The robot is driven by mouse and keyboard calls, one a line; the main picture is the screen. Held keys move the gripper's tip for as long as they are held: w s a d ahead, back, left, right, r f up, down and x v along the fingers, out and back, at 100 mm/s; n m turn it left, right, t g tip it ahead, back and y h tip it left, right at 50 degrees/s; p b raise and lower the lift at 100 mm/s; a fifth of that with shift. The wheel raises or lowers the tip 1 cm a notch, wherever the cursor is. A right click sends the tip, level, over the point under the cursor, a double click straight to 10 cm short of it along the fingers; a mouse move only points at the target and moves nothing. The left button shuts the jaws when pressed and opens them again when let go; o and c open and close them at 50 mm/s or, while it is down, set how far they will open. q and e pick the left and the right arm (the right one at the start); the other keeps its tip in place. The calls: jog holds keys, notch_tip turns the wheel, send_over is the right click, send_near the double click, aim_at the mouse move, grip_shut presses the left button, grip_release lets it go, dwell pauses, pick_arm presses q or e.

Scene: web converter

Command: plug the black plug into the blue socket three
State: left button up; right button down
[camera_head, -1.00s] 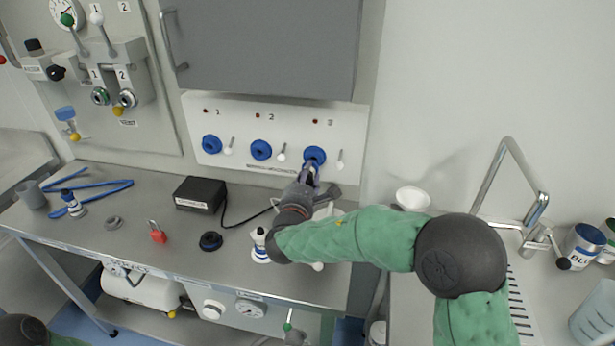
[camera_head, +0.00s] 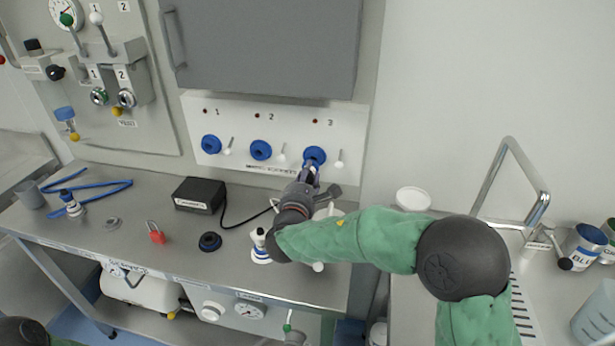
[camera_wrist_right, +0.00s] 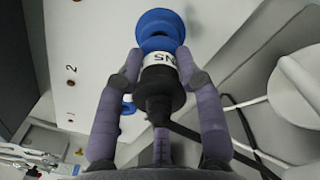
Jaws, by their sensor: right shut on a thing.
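The blue socket three (camera_head: 314,155) is on the white wall panel under the number 3, with the right gripper just in front of it. My right gripper (camera_head: 308,180) is shut on the black plug and faces the panel. In the right wrist view the black plug (camera_wrist_right: 160,90), with a white lettered band, sits between the purple fingers, in line with the blue socket (camera_wrist_right: 160,28). Its front end meets the socket's lower side in the picture; I cannot tell how deep it sits. A black cord trails from the plug. Only a dark piece of my left arm shows, without its gripper.
Sockets one (camera_head: 211,144) and two (camera_head: 260,150) sit to the left, with small levers beside each socket. A black box (camera_head: 199,195) with a cable, a red padlock (camera_head: 156,233) and a black ring (camera_head: 210,242) lie on the steel bench. A grey cabinet (camera_head: 262,45) overhangs the panel.

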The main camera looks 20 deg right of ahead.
jog(key=shift+b+x, duration=0.3)
jog(key=shift+x, duration=0.75)
jog(key=shift+w+d+r+b, duration=0.1)
jog(key=shift+w+d+b, duration=0.25)
jog(key=shift+w, duration=0.05)
dwell(0.9)
jog(key=c, duration=0.7)
grip_release()
jog(key=shift+a, duration=0.1)
jog(key=v, duration=1.1)
jog(key=shift+s+a, duration=0.2)
jog(key=shift+s, duration=0.2)
